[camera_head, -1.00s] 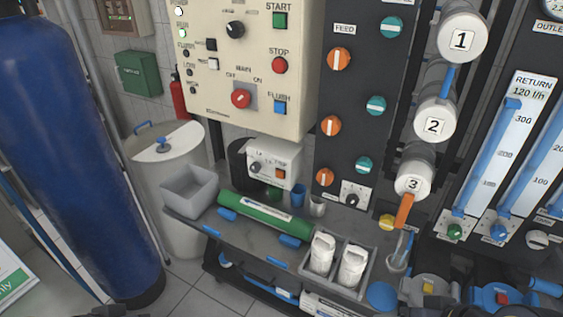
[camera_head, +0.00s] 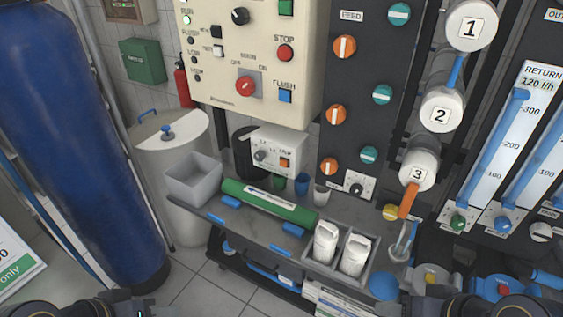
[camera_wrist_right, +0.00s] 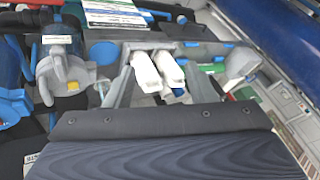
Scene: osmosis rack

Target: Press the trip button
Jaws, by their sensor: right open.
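The trip button appears to be the small orange button (camera_head: 285,162) on the front of a white control box (camera_head: 268,151), beside a dark knob; its label is too small to read surely. The box stands at the back of the grey bench, below the cream panel. My right gripper (camera_wrist_right: 160,105) shows in part in the right wrist view, open, with its dark screwed plate across the bottom. In the head view only dark parts of my arms show along the bottom edge, well apart from the box. My left gripper's jaws do not show.
The bench carries a green cylinder (camera_head: 270,200), a grey bin (camera_head: 193,180), small cups and a tray with two white bottles (camera_head: 326,243). White housings (camera_head: 418,171) stand right of the box. A blue tank (camera_head: 75,150) stands left. Floor is clear at the lower left.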

